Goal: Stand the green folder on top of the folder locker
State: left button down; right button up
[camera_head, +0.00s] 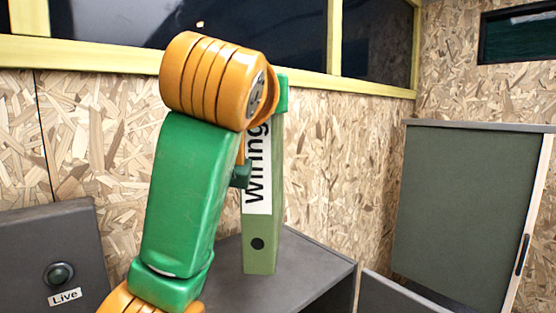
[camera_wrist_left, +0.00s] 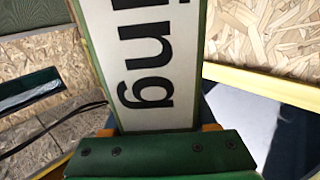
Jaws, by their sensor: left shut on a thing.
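The green folder (camera_head: 262,225) is upright, its white "Wiring" label facing me, over the grey top of the folder locker (camera_head: 315,275). Its bottom edge appears at the locker's top surface; I cannot tell whether it touches or hangs slightly above. My left arm crosses in front and hides part of the folder and the grip. In the left wrist view my left gripper (camera_wrist_left: 160,132) is shut on the folder (camera_wrist_left: 150,60), with orange finger parts on both sides of its labelled spine. My right gripper is not in view.
A grey panel labelled "Live" (camera_head: 90,240) with a round knob stands at the left. A dark green board (camera_head: 455,200) in a light frame stands at the right. A chipboard wall (camera_head: 345,160) with yellow-framed windows rises behind. Bare locker top shows right of the folder.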

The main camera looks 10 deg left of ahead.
pick_arm(q)
jog(key=w+a+f+p, duration=0.2)
jog(key=w+a+f, duration=0.2)
jog(key=f, duration=0.6)
jog(key=shift+a, duration=1.1)
jog(key=c, duration=0.6)
grip_release()
jog(key=shift+f, duration=0.1)
jog(key=shift+c, duration=0.2)
jog(key=o, duration=0.4)
jog(key=shift+d, duration=0.1)
